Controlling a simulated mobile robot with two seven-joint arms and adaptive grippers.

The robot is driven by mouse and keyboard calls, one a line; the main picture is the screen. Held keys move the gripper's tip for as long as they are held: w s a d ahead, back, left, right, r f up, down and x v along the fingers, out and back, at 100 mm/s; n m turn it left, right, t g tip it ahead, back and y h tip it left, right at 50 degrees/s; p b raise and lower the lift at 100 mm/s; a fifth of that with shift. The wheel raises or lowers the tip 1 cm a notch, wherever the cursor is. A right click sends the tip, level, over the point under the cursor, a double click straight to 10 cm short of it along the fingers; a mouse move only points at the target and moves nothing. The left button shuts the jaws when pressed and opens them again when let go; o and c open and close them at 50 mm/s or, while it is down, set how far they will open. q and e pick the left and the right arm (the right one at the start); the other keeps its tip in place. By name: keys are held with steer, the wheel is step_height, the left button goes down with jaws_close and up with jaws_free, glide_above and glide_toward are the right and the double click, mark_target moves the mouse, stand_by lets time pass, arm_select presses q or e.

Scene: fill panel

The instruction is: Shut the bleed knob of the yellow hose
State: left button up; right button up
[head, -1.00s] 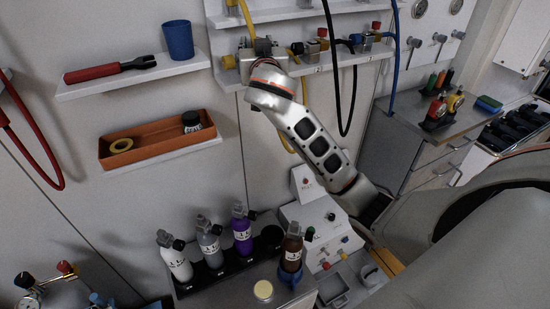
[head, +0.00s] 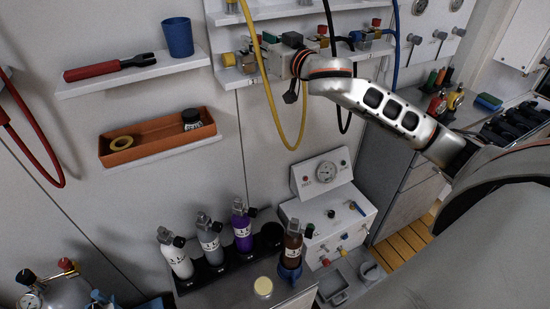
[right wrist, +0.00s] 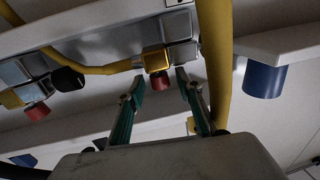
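In the head view the yellow hose (head: 275,115) hangs in a loop in front of the valve shelf. My right gripper (right wrist: 160,77) reaches that shelf from the right; in the head view its fingers are not clear. The right wrist view appears upside down. There, two teal fingers are spread apart, with a red knob (right wrist: 158,82) on a yellow fitting (right wrist: 153,60) between or just beyond their tips. No contact is visible. The yellow hose (right wrist: 218,55) also passes close to the right finger. Whether the knob is open or shut cannot be told. My left gripper is not in view.
Another valve (head: 364,40) with a red knob and a blue hose (head: 394,65) are on the shelf to the right. Several bottles and a gauge box (head: 326,172) stand below.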

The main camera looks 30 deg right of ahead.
steer(key=shift+d+n+g+y, duration=0.2)
steer(key=shift+n+y, duration=0.45)
steer(key=shift+y, duration=0.35)
steer(key=shift+d+n+g+y, duration=0.1)
steer(key=shift+n+g+y, duration=0.1)
steer(key=shift+n+y, duration=0.65)
